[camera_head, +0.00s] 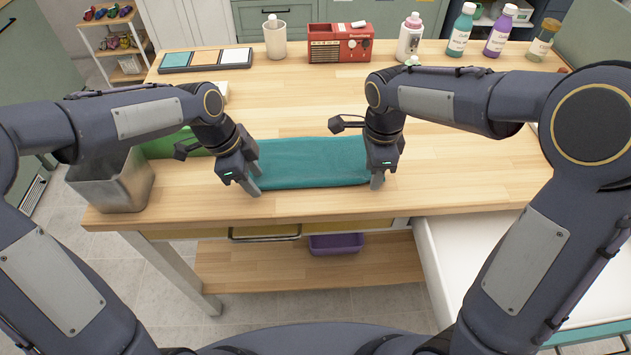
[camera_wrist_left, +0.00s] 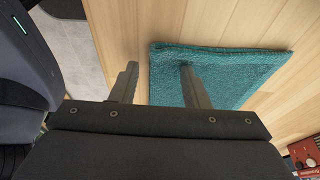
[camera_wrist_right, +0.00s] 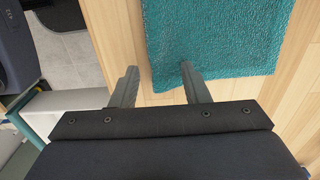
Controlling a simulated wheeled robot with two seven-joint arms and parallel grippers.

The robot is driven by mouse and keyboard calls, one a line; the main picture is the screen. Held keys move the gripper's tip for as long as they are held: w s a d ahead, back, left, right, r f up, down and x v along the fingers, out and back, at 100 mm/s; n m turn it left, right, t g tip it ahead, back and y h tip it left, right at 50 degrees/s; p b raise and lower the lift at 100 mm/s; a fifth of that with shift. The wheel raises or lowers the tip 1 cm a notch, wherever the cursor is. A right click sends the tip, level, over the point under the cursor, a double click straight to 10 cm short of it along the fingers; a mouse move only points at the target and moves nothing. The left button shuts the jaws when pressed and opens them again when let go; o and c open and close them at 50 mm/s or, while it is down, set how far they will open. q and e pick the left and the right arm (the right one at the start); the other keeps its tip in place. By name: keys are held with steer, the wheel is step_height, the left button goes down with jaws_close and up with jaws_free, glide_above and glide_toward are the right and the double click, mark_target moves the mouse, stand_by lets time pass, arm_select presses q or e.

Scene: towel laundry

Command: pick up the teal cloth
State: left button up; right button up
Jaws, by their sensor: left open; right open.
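The teal cloth (camera_head: 308,163) lies flat on the wooden table near its front edge, folded into a long rectangle. My left gripper (camera_head: 254,179) is open at the cloth's left end. In the left wrist view, one finger of the left gripper (camera_wrist_left: 157,82) is over the cloth (camera_wrist_left: 225,75) and the other is beside its edge. My right gripper (camera_head: 378,176) is open at the cloth's right end. In the right wrist view, one finger of the right gripper (camera_wrist_right: 158,85) is over the cloth (camera_wrist_right: 215,40) and the other is off it. Finger contact cannot be told.
A metal bin (camera_head: 112,182) stands left of my left gripper, with a green object (camera_head: 172,146) behind it. A red radio (camera_head: 340,45), a cup (camera_head: 274,38), a tray of color swatches (camera_head: 205,59) and several bottles (camera_head: 461,30) line the back.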

arm_select(q)
steer(key=shift+f, duration=0.3)
arm_select(e)
steer(key=shift+f, duration=0.3)
arm_select(q)
steer(key=shift+c, duration=0.3)
arm_select(e)
steer(key=shift+f, duration=0.2)
steer(key=shift+c, duration=0.3)
arm_select(q)
jaws_close()
arm_select(e)
steer(key=shift+s, duration=0.1)
jaws_close()
arm_select(q)
steer(key=shift+r, duration=0.1)
arm_select(e)
steer(key=shift+r, duration=0.1)
